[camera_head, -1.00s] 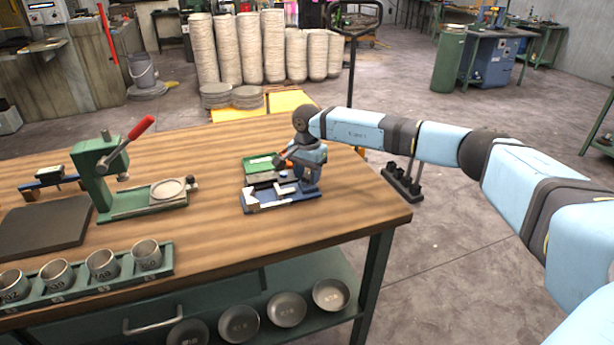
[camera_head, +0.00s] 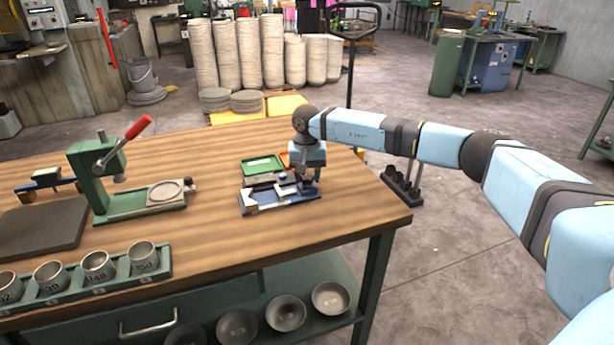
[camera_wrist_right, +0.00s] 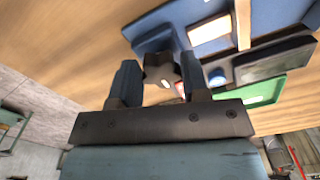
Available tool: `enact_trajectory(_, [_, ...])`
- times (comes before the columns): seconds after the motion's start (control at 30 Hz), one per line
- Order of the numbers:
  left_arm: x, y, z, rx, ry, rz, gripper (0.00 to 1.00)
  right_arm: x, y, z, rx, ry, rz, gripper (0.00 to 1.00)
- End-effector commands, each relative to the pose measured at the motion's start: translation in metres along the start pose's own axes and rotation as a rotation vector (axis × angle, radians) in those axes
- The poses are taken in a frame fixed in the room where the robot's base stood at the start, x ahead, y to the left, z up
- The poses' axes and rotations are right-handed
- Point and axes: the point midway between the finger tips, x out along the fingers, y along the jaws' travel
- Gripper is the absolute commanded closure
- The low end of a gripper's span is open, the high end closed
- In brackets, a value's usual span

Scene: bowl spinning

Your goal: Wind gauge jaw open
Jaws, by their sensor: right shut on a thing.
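The gauge (camera_head: 262,204) sits on the wooden bench, a blue base with light metal parts on it. Its blue base also shows in the right wrist view (camera_wrist_right: 182,22). A dark star-shaped knob (camera_wrist_right: 163,70) is at the gauge's end, between my right fingers. My right gripper (camera_head: 308,186) points down at the right end of the gauge. In the right wrist view my right gripper (camera_wrist_right: 158,80) is shut on the knob, one finger on each side. The jaw's opening is too small to judge. My left gripper is not in view.
A green tray (camera_head: 263,165) lies just behind the gauge. A green press (camera_head: 100,180) with a red handle stands at the left. A rack of numbered cups (camera_head: 75,285) runs along the front left. The bench's right edge is close to my right arm.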

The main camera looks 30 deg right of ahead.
Motion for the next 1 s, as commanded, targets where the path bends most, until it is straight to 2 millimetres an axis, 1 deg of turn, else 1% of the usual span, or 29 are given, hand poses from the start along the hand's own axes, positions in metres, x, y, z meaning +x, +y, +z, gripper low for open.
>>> enact_trajectory(0.43, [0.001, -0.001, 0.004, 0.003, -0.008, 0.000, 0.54, -0.001, 0.000, -0.001, -0.010, 0.002, -0.001, 0.81])
enact_trajectory(0.47, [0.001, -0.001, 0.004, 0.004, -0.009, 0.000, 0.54, -0.001, 0.000, -0.001, -0.010, 0.002, -0.001, 0.53])
enact_trajectory(0.5, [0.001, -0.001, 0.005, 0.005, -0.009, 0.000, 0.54, -0.001, 0.000, -0.001, -0.010, 0.002, -0.001, 0.44])
enact_trajectory(0.57, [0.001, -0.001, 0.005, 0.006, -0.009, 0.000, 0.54, -0.001, 0.000, -0.001, -0.010, 0.002, -0.001, 0.32])
enact_trajectory(0.87, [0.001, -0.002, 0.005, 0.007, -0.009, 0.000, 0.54, -0.002, 0.000, 0.000, -0.009, 0.001, 0.000, 0.32])
enact_trajectory(0.97, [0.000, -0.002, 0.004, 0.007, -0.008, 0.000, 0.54, -0.010, 0.000, -0.001, -0.009, 0.002, -0.001, 0.32])
enact_trajectory(1.0, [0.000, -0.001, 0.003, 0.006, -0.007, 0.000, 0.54, -0.015, 0.000, -0.001, -0.009, 0.003, -0.002, 0.32])
